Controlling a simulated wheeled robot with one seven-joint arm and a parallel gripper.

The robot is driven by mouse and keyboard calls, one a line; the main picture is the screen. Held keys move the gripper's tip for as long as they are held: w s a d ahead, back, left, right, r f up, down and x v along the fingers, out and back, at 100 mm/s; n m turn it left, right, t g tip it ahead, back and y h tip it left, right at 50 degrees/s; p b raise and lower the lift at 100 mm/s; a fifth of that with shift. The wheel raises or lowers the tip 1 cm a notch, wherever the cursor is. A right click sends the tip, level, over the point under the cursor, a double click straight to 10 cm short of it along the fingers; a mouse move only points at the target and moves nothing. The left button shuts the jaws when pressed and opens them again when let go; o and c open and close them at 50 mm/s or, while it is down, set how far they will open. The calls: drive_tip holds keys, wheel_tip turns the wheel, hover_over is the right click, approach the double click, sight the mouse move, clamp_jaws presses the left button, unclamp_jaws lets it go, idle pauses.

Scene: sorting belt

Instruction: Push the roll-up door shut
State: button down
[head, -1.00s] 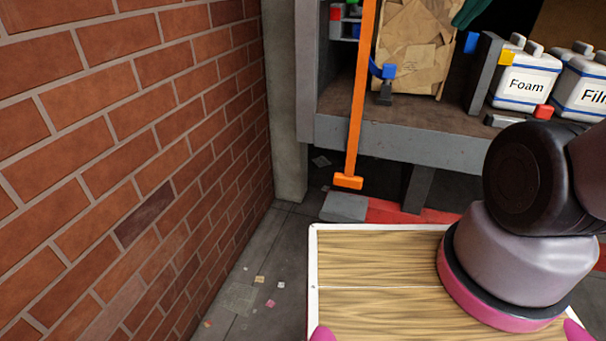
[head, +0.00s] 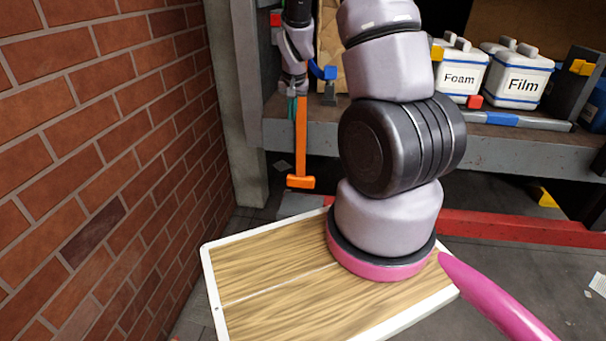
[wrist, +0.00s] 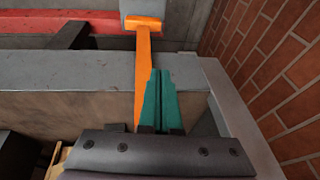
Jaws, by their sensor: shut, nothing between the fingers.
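The roll-up door's panel is not recognisable in either view. An orange strap (head: 301,135) with an orange crosspiece (head: 300,181) at its lower end hangs in front of the grey ledge. In the wrist view the strap (wrist: 142,65) and crosspiece (wrist: 143,23) show upside down. My gripper (head: 291,118) has teal fingers and points down at the strap, above the crosspiece. In the wrist view the fingers (wrist: 160,74) are together, empty, and overlap the strap's edge. I cannot tell whether they touch it. My arm hides part of the ledge.
A brick wall (head: 100,150) and a grey post (head: 236,110) stand close on the left. White bins marked Foam (head: 462,76) and Film (head: 518,84) stand on the grey ledge (head: 510,152). A red beam (head: 520,228) runs low beneath it. Floor at lower right is mostly clear.

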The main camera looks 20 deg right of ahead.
drive_tip(key=g+h, duration=0.1)
approach(304, 178)
drive_tip(key=x, duration=0.5)
drive_tip(key=shift+w+d+f, duration=0.1)
drive_tip(key=shift+f, duration=0.65)
